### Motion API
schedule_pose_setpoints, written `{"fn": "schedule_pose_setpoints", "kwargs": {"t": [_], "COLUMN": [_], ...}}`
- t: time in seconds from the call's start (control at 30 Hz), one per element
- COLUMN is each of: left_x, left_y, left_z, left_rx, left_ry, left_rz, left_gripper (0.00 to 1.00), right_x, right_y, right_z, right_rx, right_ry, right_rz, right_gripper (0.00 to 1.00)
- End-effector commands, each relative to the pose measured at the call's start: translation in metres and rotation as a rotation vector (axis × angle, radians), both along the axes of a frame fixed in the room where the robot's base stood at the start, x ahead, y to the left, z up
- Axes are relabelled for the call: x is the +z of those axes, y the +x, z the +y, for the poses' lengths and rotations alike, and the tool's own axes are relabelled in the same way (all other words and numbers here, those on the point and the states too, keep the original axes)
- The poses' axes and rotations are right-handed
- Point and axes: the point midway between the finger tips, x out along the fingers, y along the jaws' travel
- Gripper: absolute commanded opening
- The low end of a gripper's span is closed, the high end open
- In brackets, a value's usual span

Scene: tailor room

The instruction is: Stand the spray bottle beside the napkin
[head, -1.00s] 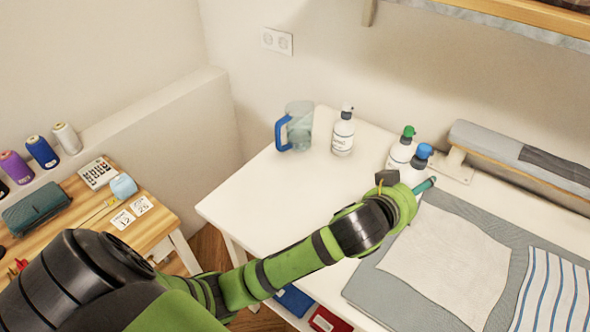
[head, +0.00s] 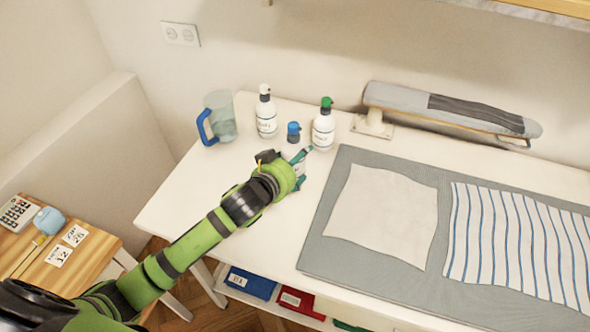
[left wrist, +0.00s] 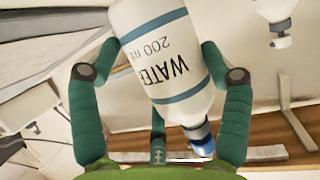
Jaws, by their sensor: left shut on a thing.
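My left gripper (head: 300,157) is shut on a white spray bottle with a blue top (head: 293,132). In the left wrist view, the bottle (left wrist: 165,55) sits between the green fingers (left wrist: 160,95), and its label reads WATER 200 ml. In the head view the gripper hides its lower part, so I cannot tell whether it touches the table. A plain white cloth (head: 385,212) and a blue-striped cloth (head: 520,245) lie flat on a grey mat (head: 325,235) to the right. I cannot tell which is the napkin. My right gripper is out of view.
A green-topped bottle (head: 324,130) stands close behind right of the held bottle. A white-topped bottle (head: 266,118) and a blue-handled jug (head: 220,117) stand behind left. A sleeve board (head: 450,108) is behind the mat. The white table (head: 180,200) is bare at front left.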

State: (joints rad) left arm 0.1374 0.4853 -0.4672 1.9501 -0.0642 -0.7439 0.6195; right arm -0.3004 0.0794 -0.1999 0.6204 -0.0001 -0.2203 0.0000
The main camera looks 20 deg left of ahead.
Motion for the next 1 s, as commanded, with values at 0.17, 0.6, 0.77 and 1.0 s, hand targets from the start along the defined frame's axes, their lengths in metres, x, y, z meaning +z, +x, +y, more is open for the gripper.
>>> {"fn": "schedule_pose_setpoints", "kwargs": {"t": [0.17,0.6,0.77,1.0], "left_x": [-0.026,-0.036,-0.037,-0.037], "left_y": [-0.001,-0.001,-0.001,-0.001], "left_z": [-0.001,-0.001,-0.001,-0.001], "left_rx": [-0.001,-0.002,-0.001,-0.001], "left_ry": [0.000,-0.001,0.000,0.000], "left_rz": [0.003,-0.001,0.004,0.004], "left_gripper": [0.26,0.26,1.00,1.00], "right_x": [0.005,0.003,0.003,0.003], "right_y": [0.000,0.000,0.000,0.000], "right_z": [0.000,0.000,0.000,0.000], "right_rx": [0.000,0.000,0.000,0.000], "right_ry": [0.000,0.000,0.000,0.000], "right_rz": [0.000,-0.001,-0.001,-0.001], "right_gripper": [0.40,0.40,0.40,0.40]}}
